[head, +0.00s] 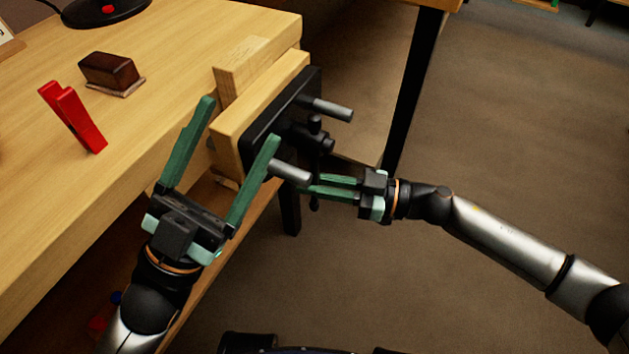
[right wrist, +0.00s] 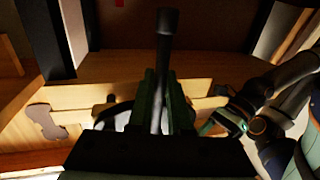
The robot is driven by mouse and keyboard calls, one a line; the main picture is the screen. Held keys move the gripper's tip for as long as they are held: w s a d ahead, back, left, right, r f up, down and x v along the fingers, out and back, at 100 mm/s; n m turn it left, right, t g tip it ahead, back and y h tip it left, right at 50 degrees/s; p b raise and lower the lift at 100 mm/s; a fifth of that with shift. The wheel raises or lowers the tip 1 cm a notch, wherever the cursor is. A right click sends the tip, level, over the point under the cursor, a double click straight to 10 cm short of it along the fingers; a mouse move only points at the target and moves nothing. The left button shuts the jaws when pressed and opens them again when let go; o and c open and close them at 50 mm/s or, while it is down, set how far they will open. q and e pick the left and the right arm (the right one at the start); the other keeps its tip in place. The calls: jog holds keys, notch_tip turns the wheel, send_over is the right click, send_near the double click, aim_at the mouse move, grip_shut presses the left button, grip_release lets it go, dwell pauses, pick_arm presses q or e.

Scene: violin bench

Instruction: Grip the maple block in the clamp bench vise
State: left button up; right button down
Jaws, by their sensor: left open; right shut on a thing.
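The vise on the bench edge has a black front plate (head: 290,110), a pale wooden jaw (head: 262,98) and steel rods (head: 330,109). A pale wooden piece, apparently the maple block (head: 243,62), stands between this jaw and the bench edge; I cannot tell whether both faces touch it. My right gripper (head: 311,184) is shut on the dark vise handle (head: 314,206), partly hidden by the fingers. In the right wrist view the handle (right wrist: 165,60) runs between its fingers (right wrist: 160,98). My left gripper (head: 240,120) is open, its fingers reaching around the jaw's near end.
A red clamp-like tool (head: 73,117) and a dark brown block (head: 109,72) on a thin base are on the bench top (head: 180,50). A black round base (head: 100,12) stands at the back. Open floor (head: 500,130) lies to the right.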

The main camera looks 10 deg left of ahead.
dwell(0.8)
jog(key=shift+s+r+p, duration=0.15)
jog(key=shift+s+p, duration=0.05)
jog(key=shift+p, duration=0.35)
pick_arm(q)
notch_tip(320, 180, up, 9)
jog(key=w+a+y+p, duration=0.1)
jog(key=p, duration=0.8)
jog(key=shift+a+n+t+y+p, duration=0.25)
jog(key=shift+n+t+y+p, duration=0.05)
jog(key=shift+y+p, duration=0.1)
pick_arm(e)
jog(key=s+a+r+m+t+y, duration=0.1)
jog(key=s+a+m, duration=0.1)
jog(key=s+m, duration=0.3)
jog(key=shift+s+r+m+y, duration=0.25)
jog(key=shift+r+m+y, duration=0.05)
jog(key=shift+m, duration=0.9)
pick_arm(q)
jog(key=shift+r, duration=0.15)
jog(key=shift+d+r, duration=0.1)
pick_arm(e)
jog(key=c, duration=0.8)
grip_release()
jog(key=shift+c, duration=0.2)
jog(key=shift+d, duration=0.1)
